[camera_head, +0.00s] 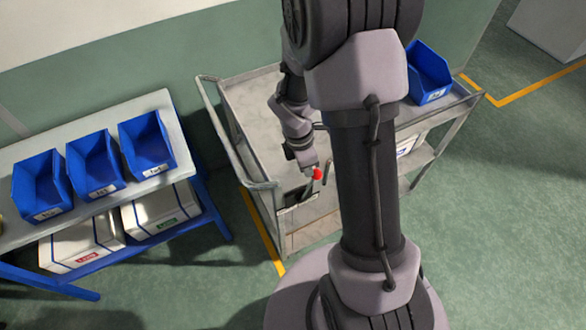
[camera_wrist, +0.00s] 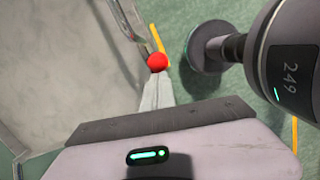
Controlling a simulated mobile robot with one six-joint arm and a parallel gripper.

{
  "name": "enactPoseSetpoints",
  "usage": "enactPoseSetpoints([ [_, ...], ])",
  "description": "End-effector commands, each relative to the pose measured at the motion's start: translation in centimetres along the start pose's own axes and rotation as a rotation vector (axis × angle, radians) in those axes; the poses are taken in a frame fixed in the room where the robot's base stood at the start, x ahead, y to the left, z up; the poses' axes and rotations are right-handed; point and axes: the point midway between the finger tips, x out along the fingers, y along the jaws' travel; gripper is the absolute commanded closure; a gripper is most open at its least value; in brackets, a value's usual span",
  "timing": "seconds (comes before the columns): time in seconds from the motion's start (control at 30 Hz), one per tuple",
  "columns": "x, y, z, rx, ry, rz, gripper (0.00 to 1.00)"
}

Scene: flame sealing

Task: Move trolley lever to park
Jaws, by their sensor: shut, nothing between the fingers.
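The trolley (camera_head: 262,100) is a grey metal cart with a raised handle frame on its left side. The lever's red ball knob (camera_head: 317,174) shows near the trolley's front left, above a dark panel (camera_head: 297,196). My gripper (camera_head: 308,166) points down just beside the knob. In the wrist view the red knob (camera_wrist: 157,62) appears at the tips of my shut gripper (camera_wrist: 157,92), with nothing between the fingers. I cannot tell whether fingertips and knob touch. The lever's shaft is mostly hidden, and its position marks are not readable.
A blue bin (camera_head: 428,72) stands on the trolley's right end. A table (camera_head: 165,102) at the left holds blue bins (camera_head: 95,162), with white boxes (camera_head: 80,243) on its lower shelf. My arm hides the trolley's middle. Green floor (camera_head: 500,210) is clear at the right.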

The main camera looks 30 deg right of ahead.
Motion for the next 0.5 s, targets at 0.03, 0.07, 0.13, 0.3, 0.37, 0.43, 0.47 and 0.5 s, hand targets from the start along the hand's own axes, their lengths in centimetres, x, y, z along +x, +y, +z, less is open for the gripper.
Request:
enactPoseSetpoints([
  [0.03, -0.1, 0.1, 0.7, 0.003, 0.0, -0.002, 1.0],
  [0.07, 0.0, 0.2, 1.0, 0.002, 0.0, -0.001, 1.0],
  [0.13, 0.3, 0.3, 1.7, 0.001, 0.0, -0.001, 1.0],
  [0.3, 0.9, 0.6, 3.0, 0.0, -0.001, -0.001, 1.0],
  [0.37, 1.0, 0.7, 3.3, 0.0, 0.0, 0.0, 1.0],
  [0.43, 1.2, 0.7, 3.5, 0.001, 0.0, 0.0, 1.0],
  [0.47, 1.2, 0.8, 3.6, 0.001, 0.0, 0.0, 1.0],
  [0.5, 1.3, 0.8, 3.8, 0.001, 0.0, 0.0, 1.0],
])
